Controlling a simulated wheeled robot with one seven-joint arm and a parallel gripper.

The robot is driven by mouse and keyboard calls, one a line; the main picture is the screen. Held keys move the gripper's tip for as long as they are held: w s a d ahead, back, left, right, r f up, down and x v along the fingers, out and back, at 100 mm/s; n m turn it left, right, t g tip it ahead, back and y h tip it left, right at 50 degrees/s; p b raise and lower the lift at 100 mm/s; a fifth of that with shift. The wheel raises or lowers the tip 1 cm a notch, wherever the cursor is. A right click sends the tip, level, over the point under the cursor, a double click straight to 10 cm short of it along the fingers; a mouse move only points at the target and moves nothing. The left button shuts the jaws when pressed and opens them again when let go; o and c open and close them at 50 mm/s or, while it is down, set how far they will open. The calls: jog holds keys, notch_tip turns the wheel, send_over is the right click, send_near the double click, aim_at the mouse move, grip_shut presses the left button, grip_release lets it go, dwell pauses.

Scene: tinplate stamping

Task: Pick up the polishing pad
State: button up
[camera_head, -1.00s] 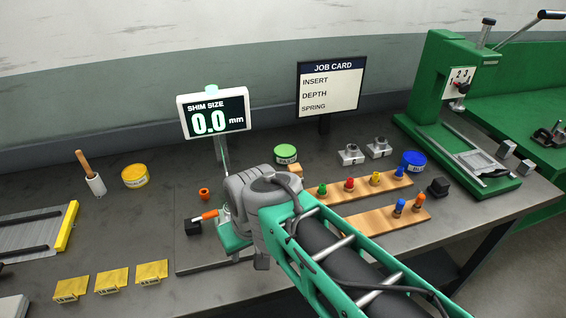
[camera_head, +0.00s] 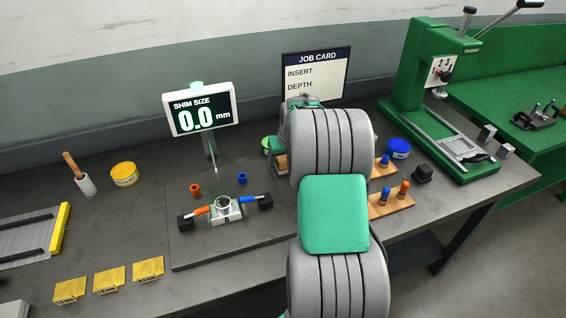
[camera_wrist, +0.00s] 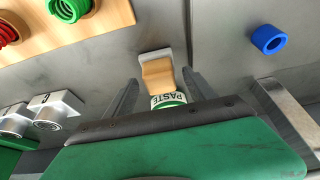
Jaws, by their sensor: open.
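The polishing pad (camera_wrist: 157,72) is a small wooden block with a pale face at its far end in the wrist view. In the head view only a brown edge of it (camera_head: 281,162) shows beside my arm. My gripper (camera_wrist: 160,80) is open in the wrist view, with one finger on either side of the pad. It is not shut on the pad, and the gap in height between them is hard to judge. In the head view my arm hides the fingers.
The paste tin (camera_wrist: 168,99) stands close to the pad. A wooden rack (camera_wrist: 110,22) with coloured springs and grey metal blocks (camera_wrist: 45,110) are to the left in the wrist view. A blue ring (camera_wrist: 268,40) lies to the right. The shim display (camera_head: 203,110) stands left of my arm.

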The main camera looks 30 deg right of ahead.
jog(key=shift+w+f, duration=0.15)
jog(key=shift+f, duration=0.15)
grip_shut()
dwell(0.5)
